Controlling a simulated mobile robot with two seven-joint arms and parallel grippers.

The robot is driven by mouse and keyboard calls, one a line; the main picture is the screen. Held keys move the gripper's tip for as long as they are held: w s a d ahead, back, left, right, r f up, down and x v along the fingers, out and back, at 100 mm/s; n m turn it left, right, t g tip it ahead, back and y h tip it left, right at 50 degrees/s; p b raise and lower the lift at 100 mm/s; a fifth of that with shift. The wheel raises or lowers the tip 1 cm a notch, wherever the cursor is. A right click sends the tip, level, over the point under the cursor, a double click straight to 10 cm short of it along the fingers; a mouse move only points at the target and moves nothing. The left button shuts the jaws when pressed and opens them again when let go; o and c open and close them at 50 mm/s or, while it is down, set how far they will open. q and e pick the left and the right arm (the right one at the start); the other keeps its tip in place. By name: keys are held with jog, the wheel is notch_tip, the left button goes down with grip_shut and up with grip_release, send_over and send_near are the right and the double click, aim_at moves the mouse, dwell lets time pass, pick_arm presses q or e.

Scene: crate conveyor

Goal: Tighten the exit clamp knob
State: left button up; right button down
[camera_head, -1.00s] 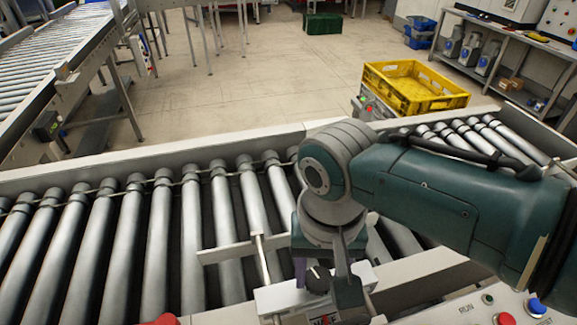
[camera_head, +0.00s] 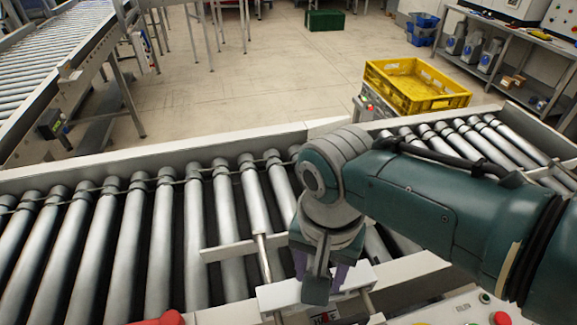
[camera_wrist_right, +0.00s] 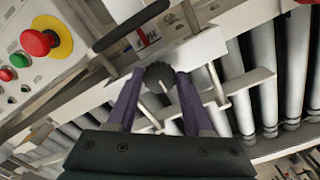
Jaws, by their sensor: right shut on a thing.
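The black exit clamp knob (camera_wrist_right: 159,77) with a pale pointer line shows in the right wrist view. It sits against the light grey clamp block (camera_wrist_right: 197,48), which also shows in the head view (camera_head: 278,296) at the conveyor's near edge. My right gripper (camera_wrist_right: 157,87) has its two purple fingers on either side of the knob and is shut on it. In the head view my right gripper (camera_head: 325,283) points down at the block and hides the knob. My left gripper is in neither view.
A roller conveyor (camera_head: 130,240) runs behind the clamp, with a thin metal crossbar (camera_head: 228,250) over it. A control panel with a red emergency button (camera_wrist_right: 38,42) is beside the clamp. A yellow crate (camera_head: 418,88) stands beyond the rollers.

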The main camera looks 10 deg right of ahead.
jog(key=shift+c, duration=1.4)
grip_release()
notch_tip(320, 180, up, 10)
jog(key=p, duration=0.3)
jog(key=shift+p, duration=0.4)
